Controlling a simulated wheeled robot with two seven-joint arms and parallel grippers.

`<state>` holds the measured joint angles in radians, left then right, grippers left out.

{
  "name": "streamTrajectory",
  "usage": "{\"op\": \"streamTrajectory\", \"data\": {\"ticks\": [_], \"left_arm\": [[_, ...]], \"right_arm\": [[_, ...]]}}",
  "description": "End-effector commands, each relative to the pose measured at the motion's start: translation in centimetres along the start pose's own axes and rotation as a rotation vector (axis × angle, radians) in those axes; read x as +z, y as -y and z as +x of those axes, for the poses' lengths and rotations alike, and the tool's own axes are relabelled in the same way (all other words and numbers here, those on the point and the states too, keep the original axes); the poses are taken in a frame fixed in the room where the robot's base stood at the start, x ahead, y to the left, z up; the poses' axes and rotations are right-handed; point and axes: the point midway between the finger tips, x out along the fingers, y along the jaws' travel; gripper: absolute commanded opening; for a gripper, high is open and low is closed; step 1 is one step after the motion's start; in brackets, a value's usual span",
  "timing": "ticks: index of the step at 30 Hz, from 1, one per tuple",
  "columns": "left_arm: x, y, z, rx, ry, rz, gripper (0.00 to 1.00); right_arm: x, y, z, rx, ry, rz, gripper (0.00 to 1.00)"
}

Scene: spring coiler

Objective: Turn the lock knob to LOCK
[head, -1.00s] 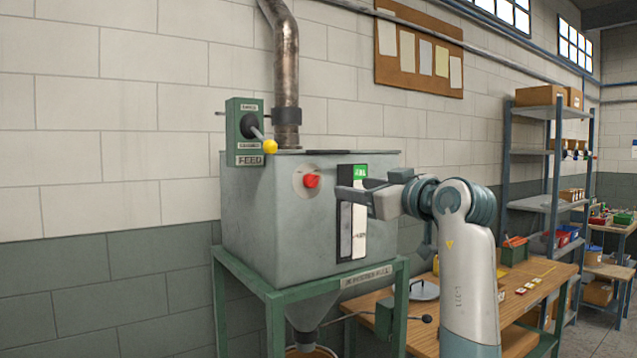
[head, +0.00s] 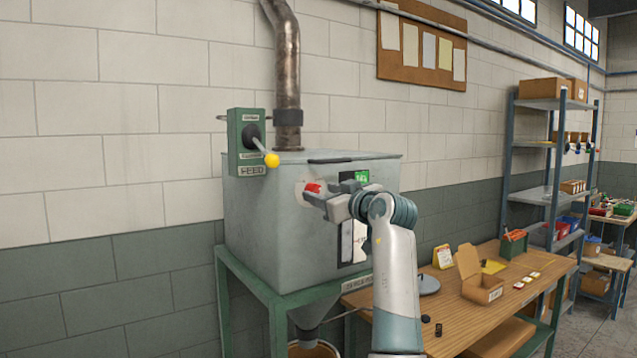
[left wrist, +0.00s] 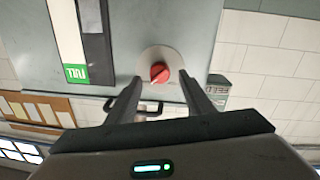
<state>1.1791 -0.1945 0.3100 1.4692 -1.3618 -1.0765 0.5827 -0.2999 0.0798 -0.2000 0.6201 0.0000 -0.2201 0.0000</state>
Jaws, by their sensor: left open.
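The red knob (head: 312,188) sits on a round grey plate on the front of the grey metal hopper (head: 265,230). No LOCK marking is readable. In the left wrist view the knob (left wrist: 160,72) shows between and just beyond the fingertips of my left gripper (left wrist: 159,80), with a finger on each side. The gripper is open, and I cannot tell whether a finger touches the knob. In the head view my left gripper (head: 320,198) is in front of the knob and hides part of it. My right gripper is not in view.
A green FEED box (head: 246,140) with a yellow-ball lever (head: 271,160) is at the hopper's upper left. A dark vertical window with a green label (head: 361,177) is right of the knob. A wooden bench (head: 455,305) with an open carton (head: 482,280) stands to the right.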

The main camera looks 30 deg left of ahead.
Motion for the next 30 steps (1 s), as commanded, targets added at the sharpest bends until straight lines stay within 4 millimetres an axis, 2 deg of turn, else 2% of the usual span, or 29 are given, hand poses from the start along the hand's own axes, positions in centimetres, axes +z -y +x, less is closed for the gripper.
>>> {"op": "streamTrajectory", "data": {"ticks": [1,7,18,19,23,24,30], "left_arm": [[-0.3,0.0,0.7,-0.002,0.000,0.003,0.47],[-0.1,0.0,2.3,-0.001,-0.001,0.002,0.47],[0.1,0.0,2.6,0.000,0.000,0.001,0.47],[0.1,0.0,2.6,0.000,0.000,0.001,0.42],[0.0,0.0,2.6,0.000,0.000,0.001,0.11],[0.0,0.0,2.6,0.000,0.000,0.001,0.07],[0.1,0.0,2.6,0.000,-0.001,-0.004,0.07]], "right_arm": [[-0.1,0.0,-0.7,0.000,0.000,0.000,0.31],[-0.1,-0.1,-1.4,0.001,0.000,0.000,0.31],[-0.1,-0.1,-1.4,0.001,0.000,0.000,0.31],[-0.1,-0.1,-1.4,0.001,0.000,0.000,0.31],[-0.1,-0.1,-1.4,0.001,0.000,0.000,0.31],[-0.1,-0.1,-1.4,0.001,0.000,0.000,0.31],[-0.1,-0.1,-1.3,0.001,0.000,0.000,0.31]]}}
